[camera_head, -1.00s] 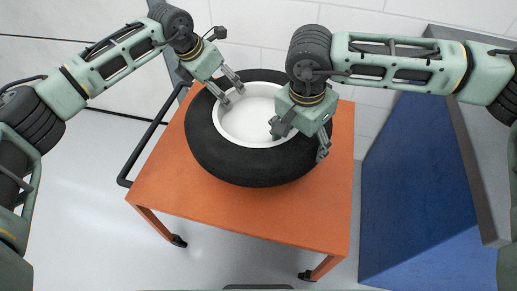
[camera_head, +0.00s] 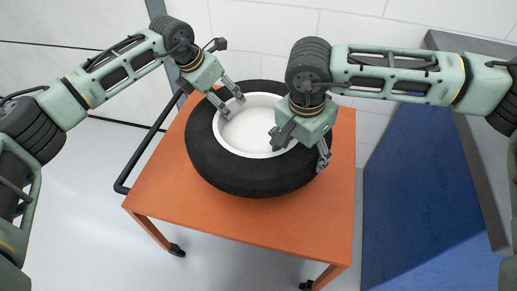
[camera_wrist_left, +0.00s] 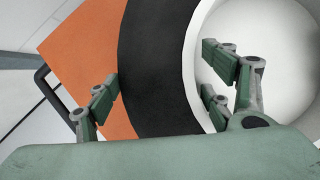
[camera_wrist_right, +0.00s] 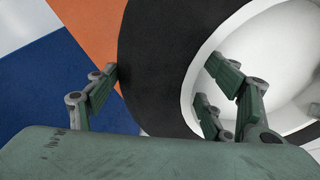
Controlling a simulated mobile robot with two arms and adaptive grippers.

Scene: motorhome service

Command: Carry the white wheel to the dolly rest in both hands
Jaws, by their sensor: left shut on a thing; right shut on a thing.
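The white wheel (camera_head: 246,128) with its black tyre (camera_head: 250,178) is over the orange top of a dolly (camera_head: 270,220); I cannot tell whether it touches the top. My left gripper (camera_head: 227,97) is shut on the tyre at the wheel's upper left. The left wrist view shows its fingers (camera_wrist_left: 165,85) on either side of the black tyre band. My right gripper (camera_head: 300,148) is shut on the tyre at the right side. The right wrist view shows its fingers (camera_wrist_right: 160,90) spanning the tyre, some inside the white rim. The right hand hides part of the rim.
The dolly has a black push handle (camera_head: 135,160) on its left and casters (camera_head: 177,250). A blue block with a grey top (camera_head: 425,185) stands close to the dolly's right. A white tiled wall (camera_head: 270,40) is behind. The floor at left is clear.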

